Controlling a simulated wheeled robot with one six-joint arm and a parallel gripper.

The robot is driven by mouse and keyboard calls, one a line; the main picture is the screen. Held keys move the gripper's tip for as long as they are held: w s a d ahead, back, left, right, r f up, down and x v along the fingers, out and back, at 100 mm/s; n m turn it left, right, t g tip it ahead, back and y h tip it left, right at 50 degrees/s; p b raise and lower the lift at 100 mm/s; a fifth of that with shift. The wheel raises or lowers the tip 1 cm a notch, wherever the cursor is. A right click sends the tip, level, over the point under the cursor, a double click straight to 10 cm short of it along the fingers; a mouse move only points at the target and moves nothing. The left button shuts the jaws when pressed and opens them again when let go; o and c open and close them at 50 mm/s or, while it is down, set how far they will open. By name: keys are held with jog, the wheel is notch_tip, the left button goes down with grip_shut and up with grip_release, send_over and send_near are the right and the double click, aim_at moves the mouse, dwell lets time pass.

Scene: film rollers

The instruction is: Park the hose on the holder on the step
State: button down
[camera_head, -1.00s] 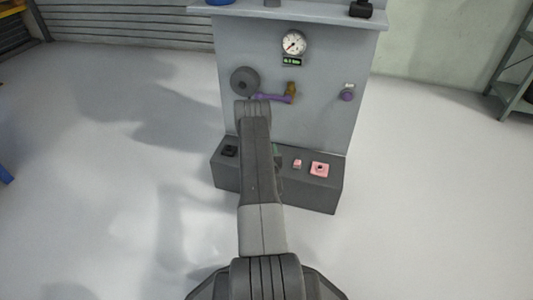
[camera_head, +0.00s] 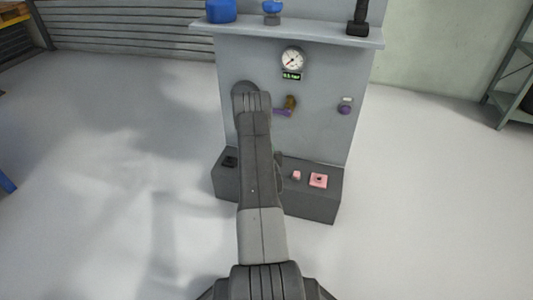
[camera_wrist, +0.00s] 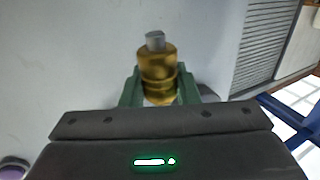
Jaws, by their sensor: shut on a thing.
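In the wrist view my gripper (camera_wrist: 160,91) has its green fingers closed on either side of a brass fitting (camera_wrist: 157,72) with a grey tip, which I take to be the hose end. No length of hose shows. In the head view my arm hides the gripper and what it holds, in front of the panel's left part. I cannot tell which is the holder.
The grey panel (camera_head: 325,125) bears a gauge (camera_head: 292,60), a brass valve (camera_head: 291,102) with a purple lever, and a purple-ringed fitting (camera_head: 345,106). A small pink block (camera_head: 296,175) sits on the step. The shelf (camera_head: 310,34) above holds blue items.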

notch_tip(320, 180, up, 2)
dwell(0.4)
jog(key=shift+w+a+r+h, duration=0.2)
jog(key=shift+w+h, duration=0.1)
jog(key=shift+w, duration=0.1)
jog(key=w+a+r+m+h, duration=0.2)
jog(key=w+a+m+h, duration=0.25)
jog(key=h, duration=0.25)
jog(key=a+f+m+g+h, duration=0.4)
jog(key=a+h, duration=0.2)
jog(key=a, duration=0.6)
jog(key=shift+y, duration=0.4)
jog(key=shift+s+a+f, duration=0.1)
jog(key=shift+f, duration=1.6)
jog(key=shift+s+a+f, duration=0.1)
jog(key=shift+f, duration=1.6)
jog(key=shift+b, duration=1.6)
